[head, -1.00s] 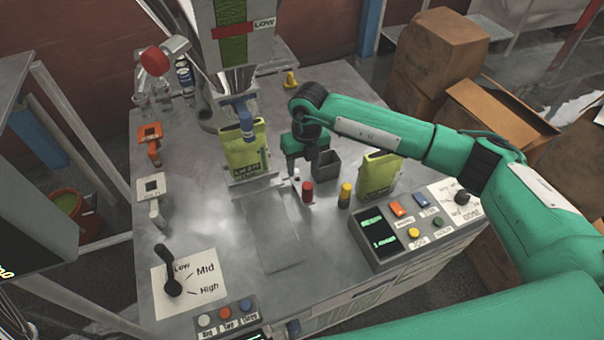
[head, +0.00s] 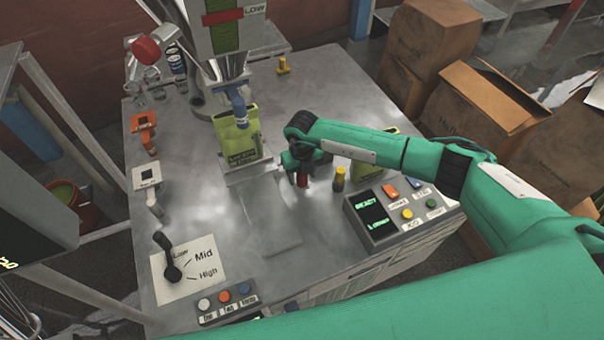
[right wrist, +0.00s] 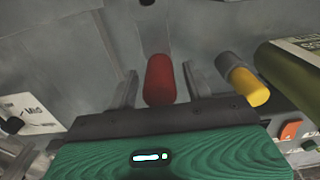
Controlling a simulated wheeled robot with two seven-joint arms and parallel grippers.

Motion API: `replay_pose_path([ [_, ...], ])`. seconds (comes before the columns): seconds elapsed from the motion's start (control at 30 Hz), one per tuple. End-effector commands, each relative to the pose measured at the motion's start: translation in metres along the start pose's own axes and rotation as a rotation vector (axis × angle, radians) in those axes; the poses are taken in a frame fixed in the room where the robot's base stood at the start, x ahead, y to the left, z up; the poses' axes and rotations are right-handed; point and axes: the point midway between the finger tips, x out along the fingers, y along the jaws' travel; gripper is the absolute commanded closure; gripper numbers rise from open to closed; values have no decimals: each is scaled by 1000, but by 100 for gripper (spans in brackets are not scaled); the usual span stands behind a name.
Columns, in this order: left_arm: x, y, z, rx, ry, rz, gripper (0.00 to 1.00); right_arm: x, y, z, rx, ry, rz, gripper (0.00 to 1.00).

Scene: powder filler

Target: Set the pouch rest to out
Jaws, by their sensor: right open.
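A green pouch (head: 240,138) stands upright on a metal ledge (head: 247,173) under the filler's blue-tipped nozzle (head: 240,112); I take this ledge to be the pouch rest. A flat plate (head: 272,220) lies in front of it. My right gripper (head: 302,180) is open over a red knob (head: 302,181) right of the plate. In the right wrist view the red knob (right wrist: 160,80) sits between the two spread fingers, with gaps on both sides. My left gripper is not in view.
A yellow-and-black knob (head: 339,178) stands close right of my right gripper. Beyond it are a second pouch (head: 366,172), partly behind my arm, and a button panel (head: 385,212). A Low/Mid/High lever (head: 170,262) is at front left. Cardboard boxes (head: 480,110) stand right of the table.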

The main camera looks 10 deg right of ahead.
Motion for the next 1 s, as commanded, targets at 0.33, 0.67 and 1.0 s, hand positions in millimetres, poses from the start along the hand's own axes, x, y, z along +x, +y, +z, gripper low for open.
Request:
replay_pose_path([
  [0.33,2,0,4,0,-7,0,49,4,0,0,0,0,1,51],
  [0.67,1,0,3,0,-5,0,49,4,0,0,0,0,1,100],
  [1.0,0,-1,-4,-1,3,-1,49,4,0,-2,-1,0,1,100],
])
